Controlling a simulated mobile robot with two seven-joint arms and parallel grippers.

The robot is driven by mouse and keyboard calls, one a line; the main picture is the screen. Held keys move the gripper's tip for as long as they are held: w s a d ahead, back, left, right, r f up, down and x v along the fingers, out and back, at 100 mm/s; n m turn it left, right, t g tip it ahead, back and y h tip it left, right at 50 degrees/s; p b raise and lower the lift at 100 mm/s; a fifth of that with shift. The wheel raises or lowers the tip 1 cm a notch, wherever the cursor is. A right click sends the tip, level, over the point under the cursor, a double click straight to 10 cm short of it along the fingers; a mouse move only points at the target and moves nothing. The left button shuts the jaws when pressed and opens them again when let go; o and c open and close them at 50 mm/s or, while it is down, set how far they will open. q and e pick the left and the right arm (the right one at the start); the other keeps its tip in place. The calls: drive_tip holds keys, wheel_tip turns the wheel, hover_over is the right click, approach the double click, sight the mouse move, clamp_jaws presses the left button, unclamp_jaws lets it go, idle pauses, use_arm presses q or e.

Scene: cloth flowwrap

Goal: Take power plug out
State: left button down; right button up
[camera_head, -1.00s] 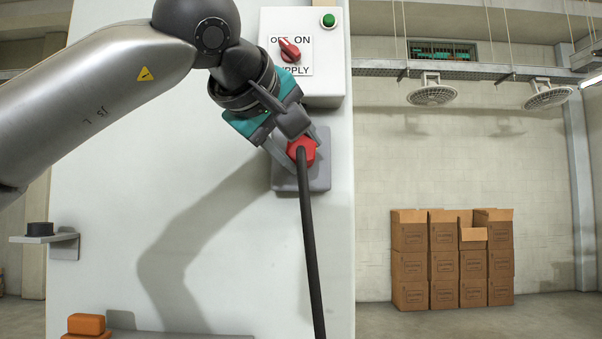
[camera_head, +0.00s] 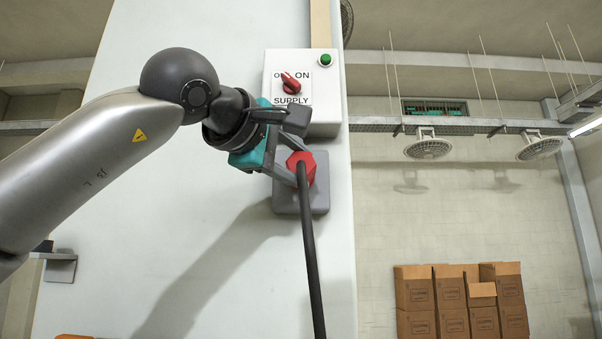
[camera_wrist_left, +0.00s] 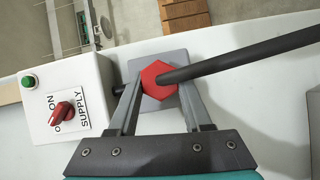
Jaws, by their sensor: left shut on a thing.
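The red hexagonal power plug (camera_head: 301,166) is in front of the grey socket plate (camera_head: 316,197) on the white cabinet wall. A thick black cable (camera_head: 311,262) hangs down from it. My left gripper (camera_head: 291,165) reaches in from the left and is shut on the plug. In the left wrist view, the plug (camera_wrist_left: 154,80) sits between the two fingers (camera_wrist_left: 158,88), with the plate (camera_wrist_left: 174,58) behind it. The plug hides the socket opening, so I cannot tell how deep it sits. My right gripper is not in view.
Just above the plug is a supply switch box (camera_head: 328,119) with a red rotary knob (camera_head: 291,83) and a green button (camera_head: 325,60). A small shelf (camera_head: 60,268) juts from the wall at the left. Stacked cardboard boxes (camera_head: 462,318) stand far off at right.

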use_arm(q)
drive_tip(key=shift+s, duration=0.2)
drive_tip(key=shift+s+b, duration=1.2)
drive_tip(key=shift+s, duration=1.5)
